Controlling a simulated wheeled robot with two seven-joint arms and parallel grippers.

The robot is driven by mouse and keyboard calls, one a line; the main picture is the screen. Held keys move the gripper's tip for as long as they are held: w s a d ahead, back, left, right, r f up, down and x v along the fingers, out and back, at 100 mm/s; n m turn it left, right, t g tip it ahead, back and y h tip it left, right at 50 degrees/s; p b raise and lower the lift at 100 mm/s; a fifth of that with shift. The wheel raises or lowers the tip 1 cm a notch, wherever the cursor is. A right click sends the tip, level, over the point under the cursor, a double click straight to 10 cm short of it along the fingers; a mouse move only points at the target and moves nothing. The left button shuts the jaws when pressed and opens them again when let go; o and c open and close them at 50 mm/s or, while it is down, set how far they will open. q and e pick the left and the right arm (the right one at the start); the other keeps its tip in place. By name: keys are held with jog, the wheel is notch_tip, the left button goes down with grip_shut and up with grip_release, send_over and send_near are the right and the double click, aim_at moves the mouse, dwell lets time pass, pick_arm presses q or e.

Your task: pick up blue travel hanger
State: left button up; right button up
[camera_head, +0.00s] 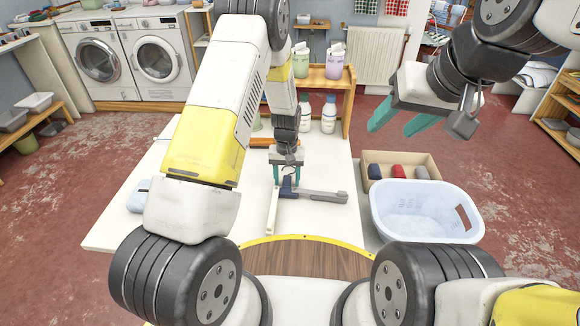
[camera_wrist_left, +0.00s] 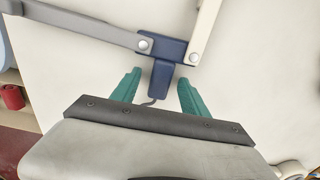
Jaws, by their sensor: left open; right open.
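The blue travel hanger lies on the white table (camera_head: 120,232) with its two arms spread. Its blue hub (camera_head: 286,189) is at the middle of the head view, with a grey arm (camera_head: 325,196) reaching right and a pale arm (camera_head: 271,213) reaching toward me. In the left wrist view the hub (camera_wrist_left: 170,50) is just ahead of the fingers. My left gripper (camera_head: 287,174) is open over the hub; the hub's narrow end lies between its teal fingers (camera_wrist_left: 160,85), with gaps on both sides. My right gripper (camera_head: 400,121) is open and empty, raised at the right.
A pale blue basket (camera_head: 410,235) and a box (camera_head: 375,158) with dark and red rolls stand right of the table. White bottles (camera_head: 329,113) stand at the table's back. A small light-blue item (camera_head: 139,196) lies at its left. Bare table surrounds the hanger.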

aim_at(287, 180)
pick_arm(q)
grip_shut()
notch_tip(287, 180, up, 10)
dwell(0.6)
notch_tip(287, 180, down, 7)
dwell(0.5)
jog(key=shift+f, duration=0.1)
jog(key=shift+f, duration=1.2)
